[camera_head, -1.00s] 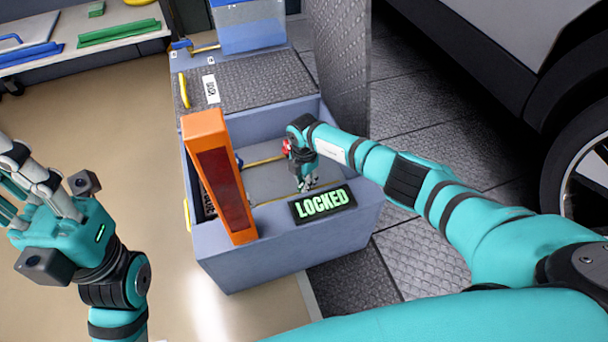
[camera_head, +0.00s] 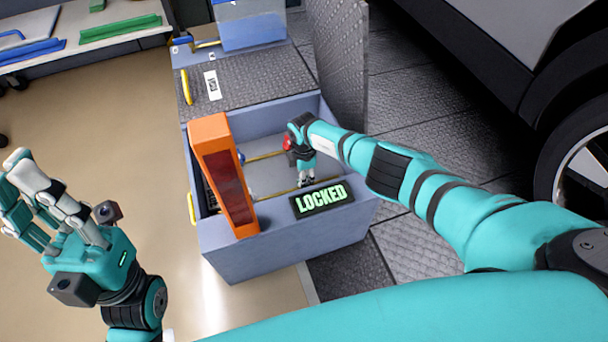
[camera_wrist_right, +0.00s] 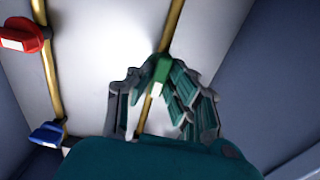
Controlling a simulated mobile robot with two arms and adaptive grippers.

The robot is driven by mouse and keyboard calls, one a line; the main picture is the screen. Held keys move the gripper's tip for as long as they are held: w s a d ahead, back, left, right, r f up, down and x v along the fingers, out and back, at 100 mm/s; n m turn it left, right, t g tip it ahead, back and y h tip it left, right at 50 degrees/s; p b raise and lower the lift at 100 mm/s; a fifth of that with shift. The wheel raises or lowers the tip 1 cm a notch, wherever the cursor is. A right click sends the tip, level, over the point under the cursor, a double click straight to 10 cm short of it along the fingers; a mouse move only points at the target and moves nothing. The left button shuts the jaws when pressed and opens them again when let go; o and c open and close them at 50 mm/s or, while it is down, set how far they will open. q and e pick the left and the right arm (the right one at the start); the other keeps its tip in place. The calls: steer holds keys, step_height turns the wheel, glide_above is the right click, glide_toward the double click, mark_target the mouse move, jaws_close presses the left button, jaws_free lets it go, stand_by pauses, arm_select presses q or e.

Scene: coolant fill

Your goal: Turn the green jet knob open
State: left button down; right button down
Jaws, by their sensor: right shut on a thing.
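The green jet knob (camera_wrist_right: 160,68) shows in the right wrist view on a brass pipe, between the fingers of my right gripper (camera_wrist_right: 158,88). The fingers are closed around it and hide part of it. In the head view my right gripper (camera_head: 306,178) reaches down into the grey-blue box (camera_head: 270,258), and the green knob is hidden there. My left gripper (camera_head: 42,200) is at the left, fingers spread, open and empty, outside the box.
A red knob (camera_wrist_right: 24,34) and a blue knob (camera_wrist_right: 46,134) sit on another brass pipe. An orange upright frame (camera_head: 222,172) and a sign reading LOCKED (camera_head: 322,199) stand at the box's front. A vehicle wheel (camera_head: 585,170) is at the right.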

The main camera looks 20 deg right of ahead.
steer(key=c, duration=1.3)
jaws_free()
step_height(320, 180, up, 12)
steer(key=shift+r, duration=0.1)
